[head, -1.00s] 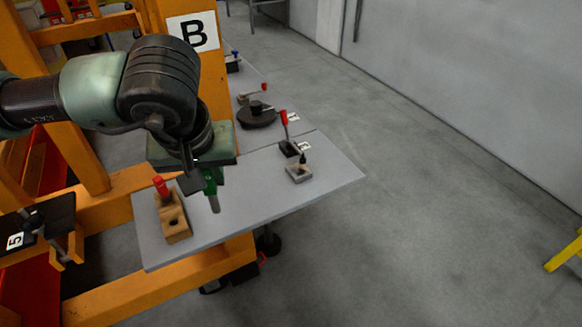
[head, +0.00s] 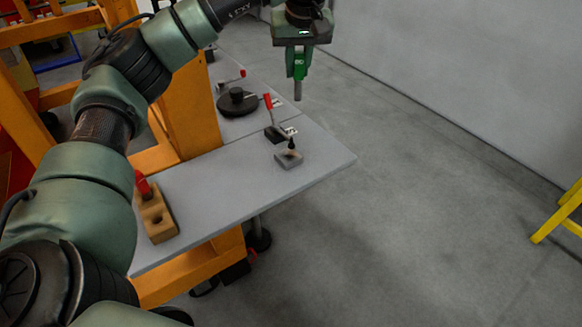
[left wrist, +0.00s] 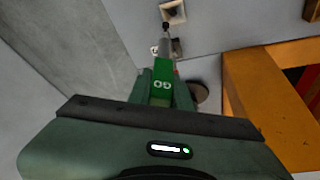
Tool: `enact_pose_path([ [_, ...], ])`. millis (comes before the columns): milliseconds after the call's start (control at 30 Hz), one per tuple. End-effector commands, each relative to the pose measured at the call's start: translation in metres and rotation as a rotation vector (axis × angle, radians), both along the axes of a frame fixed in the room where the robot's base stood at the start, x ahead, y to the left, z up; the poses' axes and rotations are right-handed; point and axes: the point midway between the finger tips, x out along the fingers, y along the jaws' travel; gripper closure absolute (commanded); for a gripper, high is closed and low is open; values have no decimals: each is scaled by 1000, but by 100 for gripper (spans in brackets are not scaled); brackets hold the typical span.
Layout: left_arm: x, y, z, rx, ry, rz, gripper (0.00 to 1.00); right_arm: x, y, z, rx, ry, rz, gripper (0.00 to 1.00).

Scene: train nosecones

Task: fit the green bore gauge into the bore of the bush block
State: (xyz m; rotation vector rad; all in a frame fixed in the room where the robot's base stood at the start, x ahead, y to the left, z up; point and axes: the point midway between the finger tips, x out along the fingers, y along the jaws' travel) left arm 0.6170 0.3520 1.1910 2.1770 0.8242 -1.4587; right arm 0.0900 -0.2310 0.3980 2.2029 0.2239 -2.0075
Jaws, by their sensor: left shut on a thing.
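My left gripper (head: 299,52) is shut on the green bore gauge (head: 299,68), whose grey pin points down. In the head view they hang in the air, above and beyond the bench's right part in the picture. In the left wrist view the gauge (left wrist: 163,72) shows a "GO" label upside down. The bush block (head: 287,161) is a small grey block on the bench with a brownish top. It also shows in the left wrist view (left wrist: 181,14), with a dark round bore. The gauge is apart from it. My right gripper is out of view.
A red-handled clamp (head: 268,103) stands beside the bush block, its black tip close to the block. A wooden block (head: 160,226) with a red-topped piece and an empty hole is at left. A dark round fixture (head: 238,103) stands behind.

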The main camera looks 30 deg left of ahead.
Motion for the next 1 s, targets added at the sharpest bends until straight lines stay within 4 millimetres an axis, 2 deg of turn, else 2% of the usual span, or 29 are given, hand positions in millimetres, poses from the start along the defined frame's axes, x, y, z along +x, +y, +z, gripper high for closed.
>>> enact_pose_path([
  [33,4,13,-6,-2,1,27,100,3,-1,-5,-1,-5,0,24],
  [100,6,25,-9,-2,0,50,100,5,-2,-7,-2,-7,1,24],
  [200,8,33,-18,0,1,64,100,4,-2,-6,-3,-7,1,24],
  [267,8,33,-29,2,3,64,100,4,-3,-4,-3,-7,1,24],
  [700,7,33,-140,2,3,64,100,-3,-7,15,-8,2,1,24],
  [800,7,32,-155,0,-1,65,100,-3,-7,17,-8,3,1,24],
  [1000,8,32,-170,1,-2,65,100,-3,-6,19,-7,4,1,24],
])
